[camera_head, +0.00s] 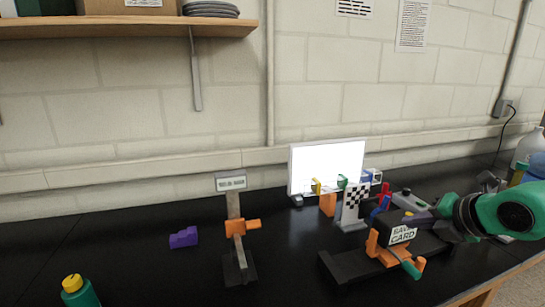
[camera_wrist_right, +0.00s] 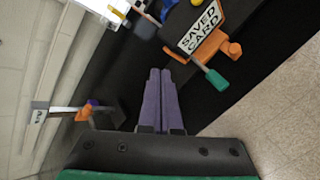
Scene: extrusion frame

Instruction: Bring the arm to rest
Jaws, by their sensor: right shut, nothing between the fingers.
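My right arm (camera_head: 500,213), green and black, comes in from the right edge in the head view. The label (camera_wrist_right: 200,28) is up and right of the fingertips there, with an orange clamp (camera_wrist_right: 212,47) and green-tipped handle (camera_wrist_right: 217,79). I cannot tell whether the fingers touch the block. My left gripper is not in view.
An upright post with an orange clamp (camera_head: 241,226) stands on the black bench, with a purple block (camera_head: 183,238) to its left. A white lit panel (camera_head: 325,165) and checkered plate (camera_head: 354,199) stand behind. A green bottle (camera_head: 80,294) is front left.

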